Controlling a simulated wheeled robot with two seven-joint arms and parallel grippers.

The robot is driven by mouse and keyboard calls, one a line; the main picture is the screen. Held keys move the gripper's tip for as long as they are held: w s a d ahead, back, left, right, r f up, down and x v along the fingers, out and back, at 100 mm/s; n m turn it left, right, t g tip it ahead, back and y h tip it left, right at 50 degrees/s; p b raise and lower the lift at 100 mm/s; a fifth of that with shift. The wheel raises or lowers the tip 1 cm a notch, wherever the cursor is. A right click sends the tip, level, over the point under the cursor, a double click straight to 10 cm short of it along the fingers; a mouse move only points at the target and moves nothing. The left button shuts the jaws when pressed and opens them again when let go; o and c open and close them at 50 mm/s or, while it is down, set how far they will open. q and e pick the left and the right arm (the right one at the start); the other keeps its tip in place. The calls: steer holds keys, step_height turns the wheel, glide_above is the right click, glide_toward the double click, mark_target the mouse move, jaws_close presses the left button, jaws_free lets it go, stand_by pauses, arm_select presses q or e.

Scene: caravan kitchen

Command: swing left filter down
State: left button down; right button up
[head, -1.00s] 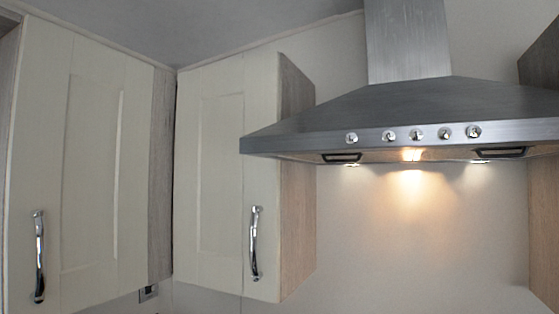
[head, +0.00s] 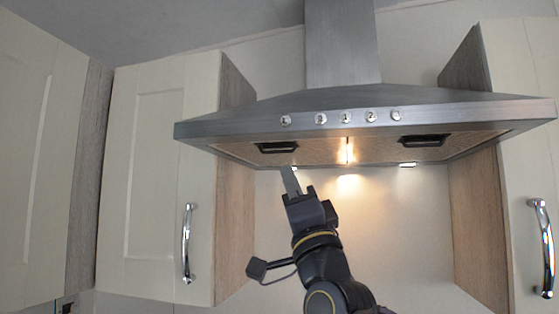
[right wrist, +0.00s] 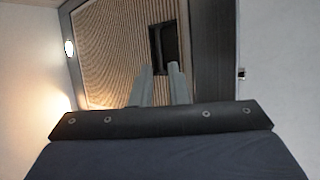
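The left filter (head: 312,153) is a tan ribbed panel in the underside of the steel range hood (head: 340,112). It looks level with the hood's underside. Its dark handle (head: 277,148) is near the hood's front left. In the right wrist view the filter (right wrist: 115,50) lies ahead, with the dark handle (right wrist: 163,48) just beyond my fingertips. My right gripper (head: 290,178) points up below the filter, apart from the handle as far as I can see. Its two fingers (right wrist: 160,70) are parted by a narrow, empty gap. My left gripper is not in view.
The right filter has its own dark handle (head: 425,141). Lit lamps (head: 347,152) sit under the hood. Cream cupboards flank it, the left one (head: 160,170) with a chrome handle (head: 187,243) and the right one (head: 520,150) likewise. The wall below the hood is clear.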

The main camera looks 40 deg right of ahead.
steer(key=p+x, duration=0.4)
steer(key=x, duration=0.3)
steer(key=shift+w, duration=0.1)
steer(key=shift+c, duration=0.4)
jaws_close()
